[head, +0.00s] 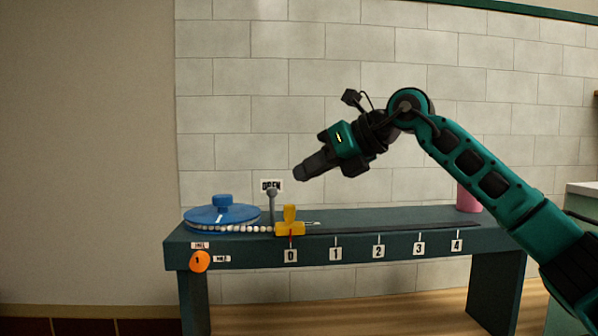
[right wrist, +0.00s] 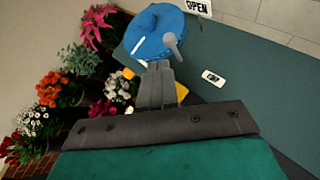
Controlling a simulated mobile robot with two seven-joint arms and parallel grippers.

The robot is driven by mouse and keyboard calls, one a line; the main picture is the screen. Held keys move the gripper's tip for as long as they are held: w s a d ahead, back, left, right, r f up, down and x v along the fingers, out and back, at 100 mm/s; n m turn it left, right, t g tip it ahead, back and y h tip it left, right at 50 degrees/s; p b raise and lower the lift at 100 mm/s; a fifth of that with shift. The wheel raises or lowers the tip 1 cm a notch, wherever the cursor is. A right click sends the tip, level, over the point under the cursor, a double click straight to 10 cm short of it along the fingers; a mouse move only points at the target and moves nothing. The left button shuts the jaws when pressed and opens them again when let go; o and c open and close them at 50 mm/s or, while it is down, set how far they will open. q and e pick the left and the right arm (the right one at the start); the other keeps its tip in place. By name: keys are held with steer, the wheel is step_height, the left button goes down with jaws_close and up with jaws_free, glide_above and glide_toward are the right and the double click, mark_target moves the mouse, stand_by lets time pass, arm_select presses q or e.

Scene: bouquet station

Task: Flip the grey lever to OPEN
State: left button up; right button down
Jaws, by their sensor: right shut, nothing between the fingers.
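The grey lever (head: 272,205) stands upright on the dark green table, just right of the blue round lid, with its ball knob at the top. The OPEN sign (head: 271,186) is behind the knob. My right gripper (head: 301,173) is shut and empty, in the air above and to the right of the knob, apart from it in the head view. In the right wrist view the lever (right wrist: 172,42) shows just beyond my shut fingertips (right wrist: 158,66), and the OPEN sign (right wrist: 199,7) is at the top. My left gripper is in neither view.
A yellow slider (head: 290,226) sits at mark 0 of a dark track, close right of the lever. The blue lid (head: 222,215) and a row of white beads are left. An orange knob (head: 200,261) is on the front. A pink cup (head: 468,198) stands far right.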

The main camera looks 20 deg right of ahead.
steer(key=s+d+r, duration=0.2)
steer(key=s+r, duration=0.2)
steer(key=r, duration=0.3)
steer(key=shift+s+d, duration=0.15)
steer(key=shift+s, duration=0.25)
steer(key=shift+f, duration=0.1)
